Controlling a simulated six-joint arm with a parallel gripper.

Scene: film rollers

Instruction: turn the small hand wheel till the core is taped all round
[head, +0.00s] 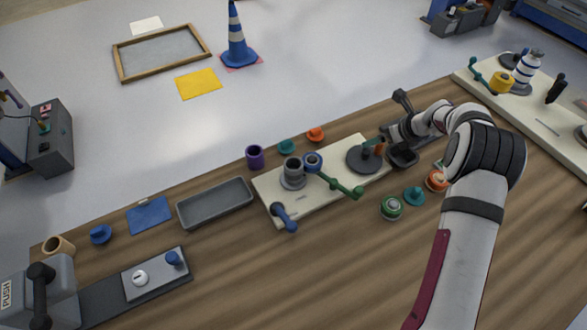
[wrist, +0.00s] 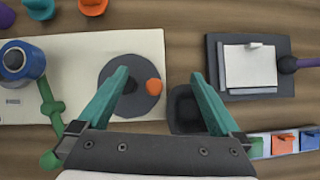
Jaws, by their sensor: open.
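A cream board (head: 325,193) lies on the wooden bench. On it is a flat dark disc (head: 358,163), which looks like the hand wheel; its orange knob (wrist: 154,87) shows in the wrist view. A grey cylinder (head: 293,170), apparently the core, stands at the board's left part. A blue roll (head: 312,159) on a green arm (head: 343,186) sits just right of it; they look close, and contact is unclear. Tape on the core is too small to tell. My gripper (wrist: 160,75) is open and empty, its teal fingers spread over the disc's right side, the knob between them in view.
A small black dish (wrist: 187,108) is beside the board's right end. A blue-handled lever (head: 285,217) sits at the board's front left. Loose green and orange pieces (head: 391,207) lie to the right. A grey tray (head: 214,204) is left. The front bench is mostly clear.

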